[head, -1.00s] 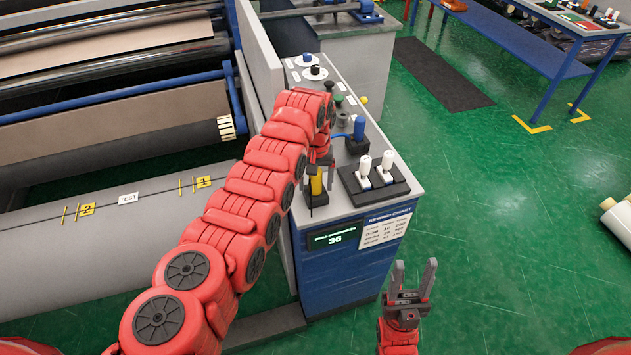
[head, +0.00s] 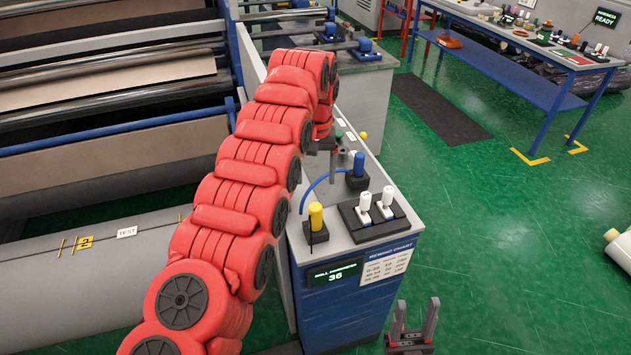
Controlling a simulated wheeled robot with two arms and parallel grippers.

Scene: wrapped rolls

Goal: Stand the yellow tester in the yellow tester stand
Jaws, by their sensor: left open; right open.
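The yellow tester (head: 316,217) stands upright in a small dark stand (head: 316,236) at the near left corner of the console top. My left gripper (head: 331,166) is above the console, behind and apart from the tester; its fingers point down and are partly hidden by my red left arm. It is open and holds nothing that I can see. My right gripper (head: 415,318) is open and empty, fingers up, in front of the console at the bottom of the head view.
A double stand (head: 352,218) with two white-topped tools is right of the tester. A blue-topped tool stands in a dark holder (head: 357,180) behind, with a blue cable. The large roller machine is left. Green floor is free to the right; a blue table (head: 520,50) stands farther back.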

